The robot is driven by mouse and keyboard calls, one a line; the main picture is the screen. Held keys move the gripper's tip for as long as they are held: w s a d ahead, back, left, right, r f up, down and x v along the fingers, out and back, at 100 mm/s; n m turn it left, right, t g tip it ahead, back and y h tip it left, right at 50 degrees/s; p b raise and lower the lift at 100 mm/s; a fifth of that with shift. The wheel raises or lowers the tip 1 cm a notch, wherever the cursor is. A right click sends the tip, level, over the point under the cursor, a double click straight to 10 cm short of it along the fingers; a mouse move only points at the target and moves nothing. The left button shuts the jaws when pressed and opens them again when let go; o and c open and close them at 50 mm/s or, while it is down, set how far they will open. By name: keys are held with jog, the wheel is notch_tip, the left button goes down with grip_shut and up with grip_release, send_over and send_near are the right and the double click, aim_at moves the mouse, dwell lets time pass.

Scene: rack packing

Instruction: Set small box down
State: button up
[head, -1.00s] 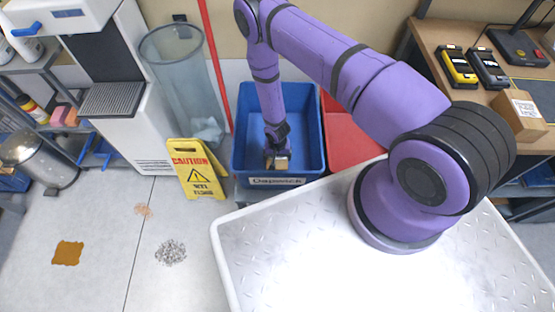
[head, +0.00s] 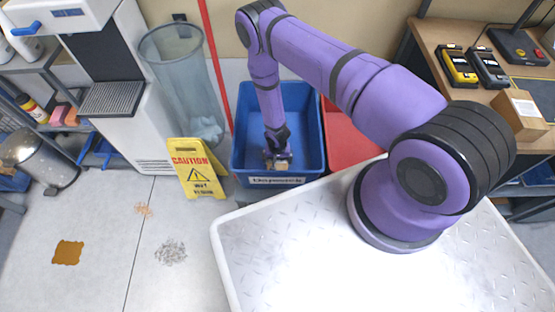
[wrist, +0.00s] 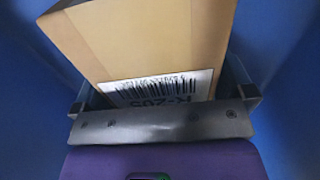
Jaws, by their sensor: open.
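The small box (wrist: 145,45) is tan cardboard with a white barcode label reading K-205. It fills the middle of the wrist view, in front of my gripper (wrist: 165,105). In the head view the small box (head: 281,165) shows as a tan patch at the end of my gripper (head: 277,160), inside the blue bin (head: 240,130). My jaws are open, with a finger on each side of the box. Blue bin walls surround them in the wrist view. I cannot tell whether the box touches the bin floor.
A red bin (head: 345,145) stands right of the blue one. A yellow caution sign (head: 197,170) stands close on the left, with a clear tall bin (head: 185,80) behind it. Another cardboard box (head: 519,114) lies on the wooden bench (head: 455,35). Floor spills are at lower left.

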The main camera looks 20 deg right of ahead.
notch_tip(320, 180, up, 12)
jog(key=shift+f, duration=0.1)
dwell(0.4)
jog(key=w+d+r+n+t, duration=0.1)
jog(key=w+r, duration=0.1)
jog(key=r, duration=1.2)
jog(key=w+d+r+t, duration=0.1)
jog(key=w+r, duration=0.2)
jog(key=r, duration=1.1)
jog(key=w+d+r+n+t, duration=0.1)
jog(key=w+r, duration=0.1)
jog(key=r, duration=1.3)
jog(key=s+d+r+n+t, duration=0.1)
jog(key=s+d+r, duration=0.1)
jog(key=s+r, duration=0.55)
jog(key=s+d+r, duration=0.1)
jog(key=s+r, duration=0.4)
jog(key=r, duration=0.6)
jog(key=s+r, duration=0.3)
jog(key=s, duration=0.5)
jog(key=s+d+r+n+t, duration=0.1)
jog(key=s+r, duration=0.3)
jog(key=s, duration=0.5)
jog(key=shift+s+d+r+n, duration=0.3)
